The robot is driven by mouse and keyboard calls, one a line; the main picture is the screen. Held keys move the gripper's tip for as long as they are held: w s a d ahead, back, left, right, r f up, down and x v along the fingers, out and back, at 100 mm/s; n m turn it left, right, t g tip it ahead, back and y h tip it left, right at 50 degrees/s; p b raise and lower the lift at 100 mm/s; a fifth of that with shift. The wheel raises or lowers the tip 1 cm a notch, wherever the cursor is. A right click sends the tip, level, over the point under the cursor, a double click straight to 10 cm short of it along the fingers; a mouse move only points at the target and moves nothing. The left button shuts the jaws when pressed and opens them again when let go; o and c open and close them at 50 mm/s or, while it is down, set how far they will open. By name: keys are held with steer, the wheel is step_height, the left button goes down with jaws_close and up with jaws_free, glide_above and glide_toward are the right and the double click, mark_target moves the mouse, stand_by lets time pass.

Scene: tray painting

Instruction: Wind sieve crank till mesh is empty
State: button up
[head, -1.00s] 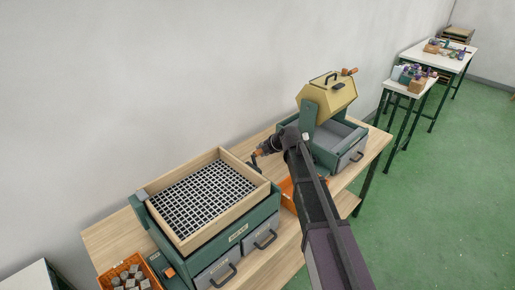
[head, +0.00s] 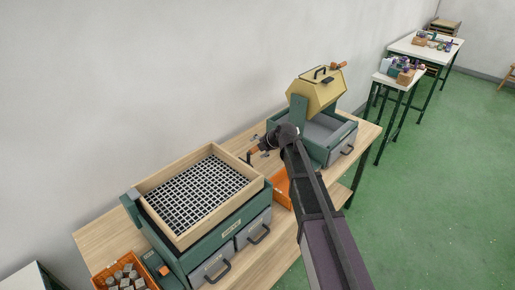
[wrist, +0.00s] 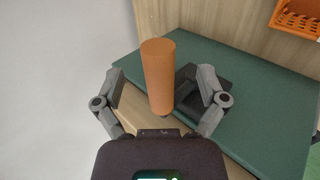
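The sieve is a wooden-framed box (head: 222,152) with a square mesh (head: 200,190) on a green housing. I can make out no loose pieces on the mesh in the head view. The crank's orange handle (wrist: 159,78) stands upright between the fingers of my gripper (wrist: 160,80) in the wrist view. The fingers are spread, with a gap visible on the left side of the handle. In the head view my gripper (head: 262,147) is at the sieve's far right corner, and the crank is small and partly hidden there.
An orange bin of grey blocks (head: 105,269) sits at the sieve's near left. Grey drawers (head: 255,230) are in its front. Another orange bin (head: 280,187) lies behind my arm. A yellow drum machine (head: 316,92) stands farther along the wooden bench (head: 97,243).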

steer(key=shift+r, duration=0.1)
stand_by(0.6)
steer(key=p+v, duration=0.5)
steer(key=v, duration=0.3)
steer(key=shift+p, duration=0.35)
stand_by(0.6)
steer(key=s+d+f+m+g+h, duration=0.2)
steer(key=s+d+m+h, duration=0.1)
steer(key=s+d+m, duration=0.7)
steer(key=s+d+f+m+g+h, duration=0.3)
steer(key=s+d+m, duration=0.7)
steer(key=s+m, duration=0.4)
steer(key=shift+d+f+m+h, duration=0.2)
steer(key=shift+d+m+h, duration=0.25)
steer(key=shift+m, duration=1.75)
steer(key=shift+a, duration=0.1)
